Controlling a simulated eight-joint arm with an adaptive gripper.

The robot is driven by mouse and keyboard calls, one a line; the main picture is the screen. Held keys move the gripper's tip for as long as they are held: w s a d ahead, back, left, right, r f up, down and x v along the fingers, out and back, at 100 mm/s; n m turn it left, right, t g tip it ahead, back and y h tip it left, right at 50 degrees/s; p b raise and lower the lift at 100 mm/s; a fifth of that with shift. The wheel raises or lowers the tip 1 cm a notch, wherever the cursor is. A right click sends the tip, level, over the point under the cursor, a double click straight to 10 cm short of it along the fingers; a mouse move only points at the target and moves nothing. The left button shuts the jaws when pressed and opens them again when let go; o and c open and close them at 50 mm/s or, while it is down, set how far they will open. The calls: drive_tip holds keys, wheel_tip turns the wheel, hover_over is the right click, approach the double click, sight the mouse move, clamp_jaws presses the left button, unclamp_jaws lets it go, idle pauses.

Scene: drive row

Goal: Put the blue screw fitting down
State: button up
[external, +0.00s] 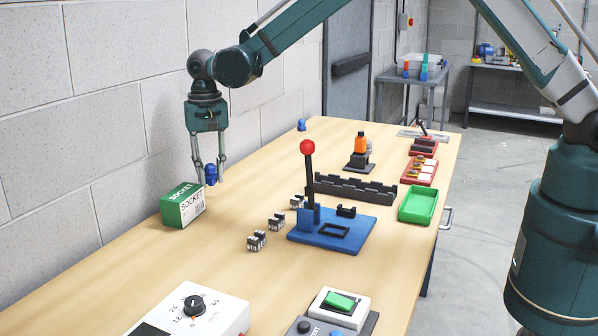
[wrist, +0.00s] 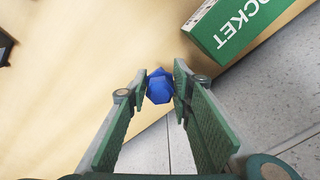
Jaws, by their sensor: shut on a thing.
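A blue screw fitting (external: 211,174) is between the fingertips of my gripper (external: 209,177), which is shut on it above the left edge of the wooden table. In the wrist view the blue fitting (wrist: 160,86) sits between the two green-padded fingers of my gripper (wrist: 161,85). In the external view it hangs just behind and above the green socket box (external: 183,205). A second blue piece (external: 302,125) stands on the table near the wall, farther back.
The socket box (wrist: 240,28) lies close on the upper right in the wrist view. A blue fixture with a red-knobbed lever (external: 307,147) stands mid-table, with small metal blocks (external: 257,240) beside it. A green tray (external: 418,204) is at the right. Bare tabletop lies behind the box.

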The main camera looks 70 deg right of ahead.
sight(212, 185)
idle(0.3)
drive_tip(key=shift+f, duration=1.85)
drive_tip(key=shift+f, duration=0.25)
drive_tip(key=o, duration=0.9)
drive_tip(key=shift+r, duration=0.2)
wheel_tip(212, 185, up, 12)
drive_tip(key=shift+r, duration=0.1)
